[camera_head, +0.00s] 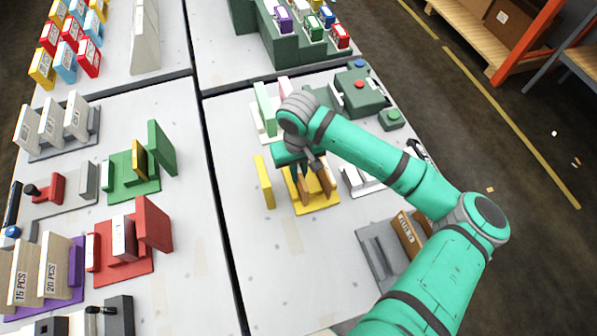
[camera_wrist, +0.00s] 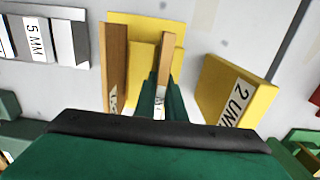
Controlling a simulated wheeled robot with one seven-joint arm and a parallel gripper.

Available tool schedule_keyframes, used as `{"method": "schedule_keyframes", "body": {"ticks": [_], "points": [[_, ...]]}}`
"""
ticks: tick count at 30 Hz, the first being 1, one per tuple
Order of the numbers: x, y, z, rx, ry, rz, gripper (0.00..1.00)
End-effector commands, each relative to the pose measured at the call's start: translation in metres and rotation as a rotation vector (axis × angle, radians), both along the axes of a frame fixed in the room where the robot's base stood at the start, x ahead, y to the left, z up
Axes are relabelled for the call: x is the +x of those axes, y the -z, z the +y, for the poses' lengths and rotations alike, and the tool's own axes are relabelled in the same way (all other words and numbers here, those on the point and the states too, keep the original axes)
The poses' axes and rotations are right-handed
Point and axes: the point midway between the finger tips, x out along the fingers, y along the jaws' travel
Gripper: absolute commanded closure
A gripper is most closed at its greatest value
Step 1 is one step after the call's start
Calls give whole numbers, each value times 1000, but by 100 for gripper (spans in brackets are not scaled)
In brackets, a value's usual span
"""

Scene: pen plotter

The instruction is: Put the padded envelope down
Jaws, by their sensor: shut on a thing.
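My gripper (camera_head: 301,171) points down over a yellow holder (camera_head: 320,207) in the head view. In the wrist view its two dark green fingers (camera_wrist: 161,98) are shut on a thin, upright tan slab (camera_wrist: 165,58), which looks like the padded envelope. A bit of white label shows between the fingers. In the head view the slab (camera_head: 304,188) stands within the holder's outline; whether its lower edge touches the base is hidden. A second brown slab (camera_wrist: 114,68) stands beside it in the holder, apart from the fingers.
A yellow labelled panel (camera_wrist: 236,90) stands close beside the holder; in the head view it is to the left (camera_head: 264,181). A white and green stand (camera_head: 265,110) is behind. A grey stand with a brown box (camera_head: 411,236) is front right. Bare table (camera_head: 285,270) lies in front.

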Motion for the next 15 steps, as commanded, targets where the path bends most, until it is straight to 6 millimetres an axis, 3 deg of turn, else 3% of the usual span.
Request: {"method": "schedule_keyframes", "body": {"ticks": [5,6,8,15], "points": [[0,4,-1,0,2,0,100],[0,3,-1,0,2,-1,81],[0,3,-2,0,3,-1,72],[0,3,-3,0,4,0,72]]}}
